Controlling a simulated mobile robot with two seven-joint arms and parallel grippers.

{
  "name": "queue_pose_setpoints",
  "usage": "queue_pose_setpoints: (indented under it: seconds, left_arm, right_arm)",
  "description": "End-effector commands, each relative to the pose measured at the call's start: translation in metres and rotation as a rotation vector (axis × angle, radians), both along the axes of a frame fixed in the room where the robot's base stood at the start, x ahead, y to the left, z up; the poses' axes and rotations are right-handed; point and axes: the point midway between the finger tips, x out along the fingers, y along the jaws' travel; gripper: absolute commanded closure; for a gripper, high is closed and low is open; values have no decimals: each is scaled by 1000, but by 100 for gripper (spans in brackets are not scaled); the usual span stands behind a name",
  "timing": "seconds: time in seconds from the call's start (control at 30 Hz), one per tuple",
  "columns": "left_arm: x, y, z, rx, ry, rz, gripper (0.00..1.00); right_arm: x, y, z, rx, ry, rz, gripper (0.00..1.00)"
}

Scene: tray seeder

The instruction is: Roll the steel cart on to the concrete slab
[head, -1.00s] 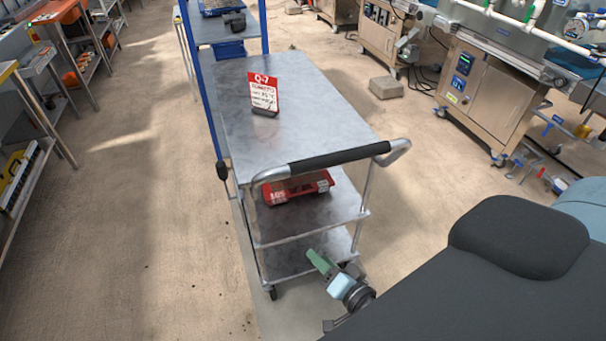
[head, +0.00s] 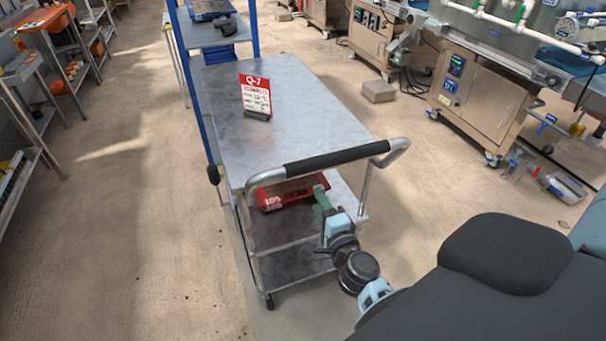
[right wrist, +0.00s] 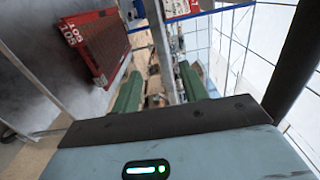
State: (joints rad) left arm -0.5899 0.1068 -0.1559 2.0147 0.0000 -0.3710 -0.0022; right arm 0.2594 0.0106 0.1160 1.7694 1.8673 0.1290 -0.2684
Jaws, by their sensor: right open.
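The steel cart (head: 297,93) stands in the middle of the head view, with a black-gripped push handle (head: 330,160) across its near end. Its near left caster stands by a smooth grey floor strip (head: 290,324); I cannot tell whether that is the concrete slab. My right gripper (head: 322,199) is below the handle at the cart's near end, in front of the shelves. In the right wrist view its green fingers (right wrist: 160,88) are apart, with a metal bar (right wrist: 160,45) seen between them; contact cannot be told. My left gripper is out of view.
A Q-7 sign (head: 256,97) stands on the cart top and a red case (head: 285,194) lies on a shelf below. A blue-framed rack (head: 213,35) is just behind the cart. Steel machines (head: 483,95) stand at right, shelves (head: 22,140) at left. Floor left of the cart is clear.

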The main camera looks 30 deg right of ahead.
Motion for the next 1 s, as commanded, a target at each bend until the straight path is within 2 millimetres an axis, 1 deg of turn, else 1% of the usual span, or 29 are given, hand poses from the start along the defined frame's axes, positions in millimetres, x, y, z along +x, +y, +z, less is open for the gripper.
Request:
queue_pose_setpoints:
  seconds: [0.03, 0.1, 0.4, 0.5, 0.6, 0.7, 0.83, 1.0]
  left_arm:
    - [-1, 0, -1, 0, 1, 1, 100]
    - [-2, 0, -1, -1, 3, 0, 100]
    - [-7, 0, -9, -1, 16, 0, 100]
    - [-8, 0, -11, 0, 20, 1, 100]
    - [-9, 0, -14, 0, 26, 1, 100]
    - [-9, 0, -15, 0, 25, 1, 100]
    - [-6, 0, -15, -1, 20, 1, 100]
    - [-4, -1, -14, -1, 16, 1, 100]
  right_arm:
    - [12, -3, 1, 0, -3, 0, 56]
    - [27, -7, 1, -1, -3, 0, 56]
    - [87, -21, 0, -2, -1, 1, 56]
    - [104, -25, 0, -3, 1, 0, 56]
    - [116, -28, -1, -1, 1, 0, 56]
    - [124, -30, -1, -2, 1, 0, 56]
    - [128, -31, 0, 0, 0, 1, 56]
    - [129, -31, 0, 0, 0, 1, 56]
